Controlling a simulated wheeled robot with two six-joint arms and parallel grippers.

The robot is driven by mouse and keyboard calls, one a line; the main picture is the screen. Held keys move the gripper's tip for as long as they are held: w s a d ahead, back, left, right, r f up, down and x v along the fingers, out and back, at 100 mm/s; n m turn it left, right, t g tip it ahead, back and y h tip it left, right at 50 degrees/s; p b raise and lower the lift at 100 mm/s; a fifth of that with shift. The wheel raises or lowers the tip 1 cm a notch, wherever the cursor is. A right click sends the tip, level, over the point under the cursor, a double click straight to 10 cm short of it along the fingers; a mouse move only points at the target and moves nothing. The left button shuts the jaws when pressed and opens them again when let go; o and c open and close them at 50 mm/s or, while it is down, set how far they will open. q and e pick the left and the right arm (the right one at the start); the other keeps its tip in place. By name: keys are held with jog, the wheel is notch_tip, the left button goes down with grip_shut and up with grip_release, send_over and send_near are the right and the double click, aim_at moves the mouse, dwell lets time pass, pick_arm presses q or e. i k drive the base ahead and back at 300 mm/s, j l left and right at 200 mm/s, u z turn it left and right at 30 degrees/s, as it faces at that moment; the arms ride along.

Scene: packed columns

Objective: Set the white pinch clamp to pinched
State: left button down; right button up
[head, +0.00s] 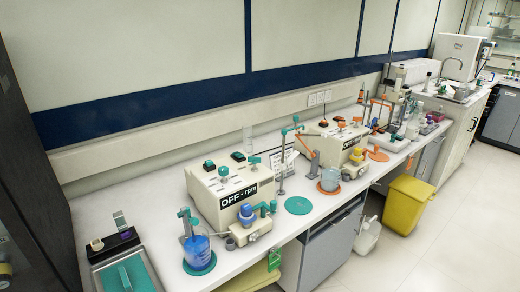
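I cannot pick out the white pinch clamp with certainty at this size, nor whether it is pinched. Two beige bench units stand on the white counter. The nearer unit (205,190) has a display reading "OFF - rpm", a blue knob and teal fittings on its front. The farther unit (332,143) also shows "OFF - rpm" and has orange fittings. A flask of blue liquid (197,250) stands on a teal disc in front of the nearer unit. Neither of my grippers is in view.
A tray with a teal item (128,273) and a small black box (115,243) sit at the near left end. A yellow bin (408,203) stands on the floor, which is open at right.

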aim_at(296, 154)
jog(key=i+l+u, duration=0.35)
jog(key=l, duration=0.25)
jog(key=i+l+u, duration=0.2)
jog(key=l+u, duration=0.2)
jog(key=l, duration=0.25)
jog(key=i+l+u, duration=0.15)
jog(key=l, duration=0.2)
jog(key=i+l, duration=0.2)
jog(key=l, duration=0.2)
jog(key=i+l, duration=0.15)
jog(key=l, duration=0.25)
jog(key=i+l, duration=0.2)
jog(key=l, duration=0.2)
jog(key=i, duration=0.25)
